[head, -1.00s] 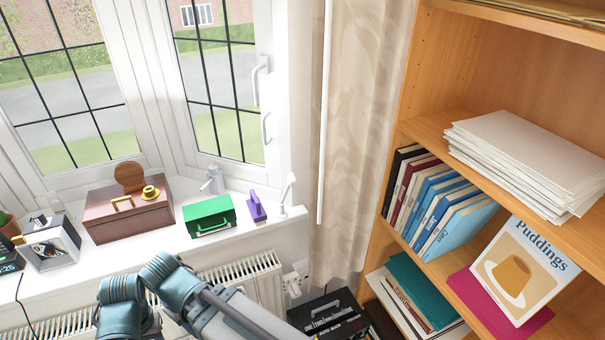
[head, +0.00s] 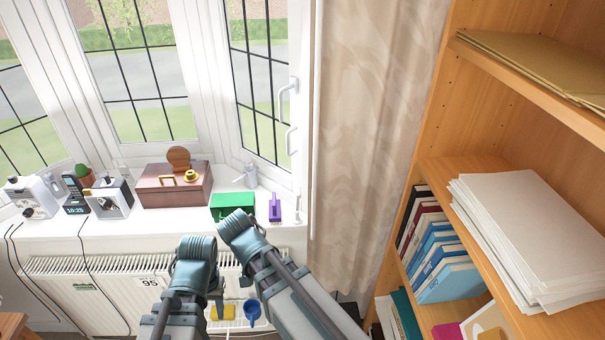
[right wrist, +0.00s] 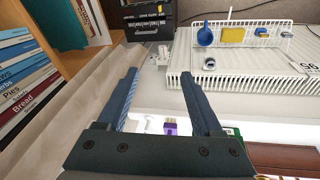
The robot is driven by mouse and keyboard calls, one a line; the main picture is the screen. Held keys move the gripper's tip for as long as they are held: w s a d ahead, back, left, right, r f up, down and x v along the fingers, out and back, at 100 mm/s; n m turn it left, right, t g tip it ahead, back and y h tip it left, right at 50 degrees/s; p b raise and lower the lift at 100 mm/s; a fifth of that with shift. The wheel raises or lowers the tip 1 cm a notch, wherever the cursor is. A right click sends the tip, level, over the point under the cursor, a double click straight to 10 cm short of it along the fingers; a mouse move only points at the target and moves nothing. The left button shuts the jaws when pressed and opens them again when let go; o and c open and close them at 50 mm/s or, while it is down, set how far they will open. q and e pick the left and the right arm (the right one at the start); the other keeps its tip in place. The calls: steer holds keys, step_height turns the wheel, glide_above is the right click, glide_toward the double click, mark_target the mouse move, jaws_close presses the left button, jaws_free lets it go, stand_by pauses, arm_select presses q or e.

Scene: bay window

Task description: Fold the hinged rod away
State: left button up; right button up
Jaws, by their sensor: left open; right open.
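A long thin white rod (head: 312,120) hangs nearly upright by the curtain's left edge in the head view. Its hinge is not in view. My left gripper (head: 216,284) shows only partly among my teal and grey arm parts, low in front of the radiator. It is apart from the rod and holds nothing that I can see. In the right wrist view my right gripper (right wrist: 162,88) is open, with an empty gap between its two dark fingers. I cannot make out the rod in that view, nor the right gripper in the head view.
The sill holds a brown box (head: 172,188), a green box (head: 230,202) and a purple object (head: 274,209). The curtain (head: 375,130) hangs right of the window, beside the bookshelf (head: 448,165). The radiator (head: 100,300) is below the sill.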

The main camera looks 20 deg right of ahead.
steer(key=w+d+r+m+t+h+p, duration=0.1)
steer(key=w+d+r+m+p, duration=0.1)
steer(key=w+r+m+p, duration=0.3)
steer(key=w+d+r+m+p, duration=0.1)
steer(key=d+r+m+p, duration=0.2)
steer(key=r, duration=0.4)
arm_select(q)
step_height(320, 180, up, 17)
steer(key=p, duration=0.6)
arm_select(e)
steer(key=m+t+h, duration=0.2)
steer(key=m, duration=0.7)
glide_toward(298, 191)
steer(key=b+x, duration=0.9)
steer(key=shift+a+f, duration=0.1)
steer(key=shift+f, duration=0.05)
steer(key=shift+w+d+f+b, duration=0.25)
steer(key=shift+d+f+b, duration=0.25)
steer(key=shift+b, duration=0.25)
arm_select(q)
step_height(298, 191, down, 11)
steer(key=shift+r, duration=0.1)
arm_select(e)
jaws_close()
